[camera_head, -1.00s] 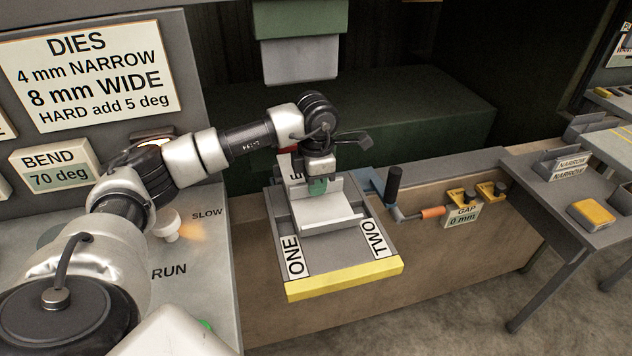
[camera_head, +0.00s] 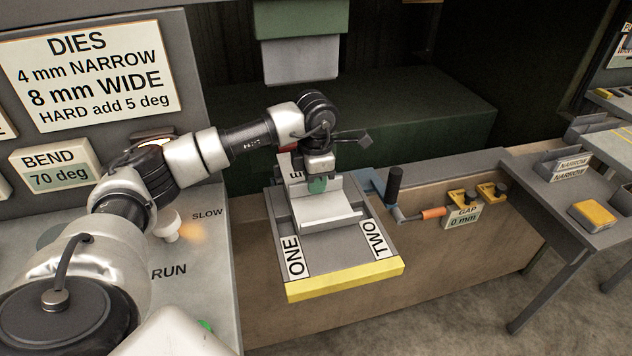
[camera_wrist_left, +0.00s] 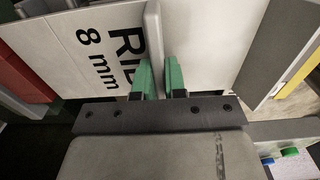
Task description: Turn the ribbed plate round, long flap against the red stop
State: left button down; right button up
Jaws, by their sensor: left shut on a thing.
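The ribbed plate (camera_head: 325,212) is pale grey and lies on the grey bed, with upright parts along its back and a low raised front edge. In the left wrist view the plate (camera_wrist_left: 85,50) bears the black letters "RIB 8 mm", partly covered. My left gripper (camera_head: 318,186) is over the plate's back part. Its green fingertips (camera_wrist_left: 159,80) are shut on the plate's upright rib (camera_wrist_left: 154,35). A bit of the red stop (camera_head: 288,150) shows behind the gripper; a red block (camera_wrist_left: 18,78) shows at the left wrist view's left edge. My right gripper is out of view.
The bed has "ONE" (camera_head: 294,257) and "TWO" (camera_head: 377,240) labels and a yellow front bar (camera_head: 345,279). A black-handled crank (camera_head: 394,187) stands right of it. A grey press tool (camera_head: 300,60) hangs above and behind. A control panel (camera_head: 180,270) lies left.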

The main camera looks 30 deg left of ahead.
pick_arm(q)
jog(key=shift+w+a+r, duration=0.1)
jog(key=shift+w+a, duration=0.15)
jog(key=c, duration=0.6)
grip_release()
jog(key=shift+s, duration=0.1)
jog(key=shift+r+p, duration=1.6)
jog(key=shift+r, duration=0.85)
